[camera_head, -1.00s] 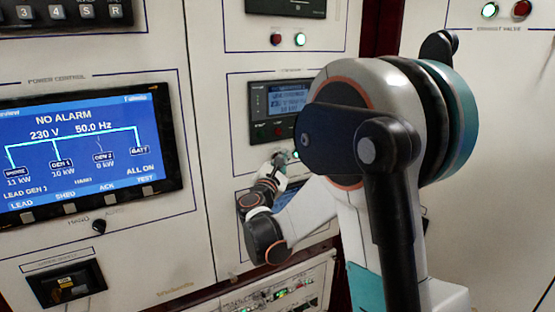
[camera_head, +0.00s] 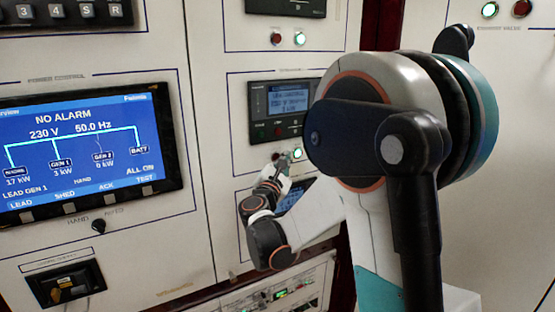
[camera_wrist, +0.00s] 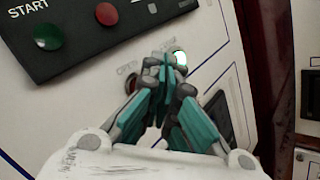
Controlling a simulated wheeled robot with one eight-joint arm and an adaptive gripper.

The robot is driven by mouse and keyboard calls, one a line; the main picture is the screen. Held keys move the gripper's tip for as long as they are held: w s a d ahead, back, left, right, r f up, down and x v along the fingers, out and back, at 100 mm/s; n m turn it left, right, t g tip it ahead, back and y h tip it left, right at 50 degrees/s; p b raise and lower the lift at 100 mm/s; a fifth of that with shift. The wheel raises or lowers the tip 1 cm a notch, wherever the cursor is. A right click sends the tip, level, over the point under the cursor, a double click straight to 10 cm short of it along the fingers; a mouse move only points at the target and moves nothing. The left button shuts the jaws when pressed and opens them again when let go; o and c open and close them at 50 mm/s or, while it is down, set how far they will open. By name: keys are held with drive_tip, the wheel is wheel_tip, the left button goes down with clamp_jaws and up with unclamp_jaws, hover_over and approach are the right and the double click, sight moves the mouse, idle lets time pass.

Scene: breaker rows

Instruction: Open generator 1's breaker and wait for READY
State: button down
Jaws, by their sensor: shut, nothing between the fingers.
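My gripper (camera_head: 283,162) is shut and empty, at the breaker buttons under the middle controller (camera_head: 284,107). In the wrist view my closed fingertips (camera_wrist: 165,68) are between a red button marked OPEN (camera_wrist: 131,84), partly hidden by a finger, and a lit whitish button (camera_wrist: 181,60). I cannot tell whether they touch either. The lit button also shows in the head view (camera_head: 297,154). The power screen (camera_head: 85,145) reads NO ALARM, 230 V, 50.0 Hz, with GEN 1 at 3 kW, GEN 2 at 0 kW and the first source at 17 kW.
A green START button (camera_wrist: 47,37) and a red button (camera_wrist: 107,14) are on the controller near my fingers. Another controller (camera_head: 285,7) with a red and a lit button is above. A HAND/AUTO knob (camera_head: 99,226) is below the power screen.

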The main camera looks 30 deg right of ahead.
drive_tip(key=s, duration=0.5)
idle(0.5)
idle(0.7)
drive_tip(key=s+a+f+m+g+y+b, duration=0.2)
drive_tip(key=s+f+m+g+y+b, duration=0.15)
drive_tip(key=s+f+m, duration=0.3)
drive_tip(key=s+a+f+m+g+y+b, duration=0.2)
drive_tip(key=s+f+m+b, duration=0.2)
drive_tip(key=s+f+m, duration=0.3)
drive_tip(key=s+a+f+m+g+y+b, duration=0.2)
drive_tip(key=s+a+f+m+y+b, duration=0.3)
drive_tip(key=s+a, duration=1)
wheel_tip(320, 180, down, 5)
drive_tip(key=m+y, duration=0.1)
drive_tip(key=y, duration=0.2)
drive_tip(key=shift+s+f, duration=0.15)
